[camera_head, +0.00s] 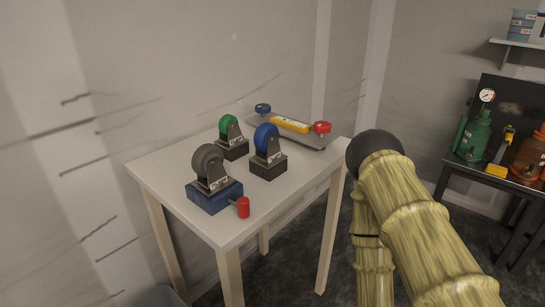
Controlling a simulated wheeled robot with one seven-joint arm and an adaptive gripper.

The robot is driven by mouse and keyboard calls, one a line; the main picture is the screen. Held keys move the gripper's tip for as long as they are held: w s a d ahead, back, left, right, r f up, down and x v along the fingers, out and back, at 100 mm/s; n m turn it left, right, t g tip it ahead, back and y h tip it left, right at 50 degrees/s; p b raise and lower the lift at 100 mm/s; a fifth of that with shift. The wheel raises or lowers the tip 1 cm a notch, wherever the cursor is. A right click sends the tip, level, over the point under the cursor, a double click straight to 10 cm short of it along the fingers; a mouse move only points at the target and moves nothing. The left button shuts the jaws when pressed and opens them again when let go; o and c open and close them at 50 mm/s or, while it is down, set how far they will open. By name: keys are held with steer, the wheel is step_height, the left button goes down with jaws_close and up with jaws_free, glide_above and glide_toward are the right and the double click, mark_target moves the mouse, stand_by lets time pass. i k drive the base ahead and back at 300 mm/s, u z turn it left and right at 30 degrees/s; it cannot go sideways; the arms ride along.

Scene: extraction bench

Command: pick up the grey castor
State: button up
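The grey castor (209,167) stands upright with its wheel on top and its dark metal fork below. It sits on a blue block (215,199) at the front left of the small white table (165,163). My arm shows at the right as pale, bamboo-like links with a dark rounded joint, to the right of the table and apart from the castor. My gripper is not in view.
A green castor (230,130) and a blue castor (267,144) stand on dark blocks close by. A red cylinder (243,207) is beside the blue block. A grey plate with a yellow bar (290,124) and blue and red knobs lies behind. A dark bench stands at right.

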mark_target(207, 161)
steer(key=k, duration=0.5)
steer(key=u, duration=2.6)
steer(key=k, duration=0.25)
steer(key=z, duration=1.75)
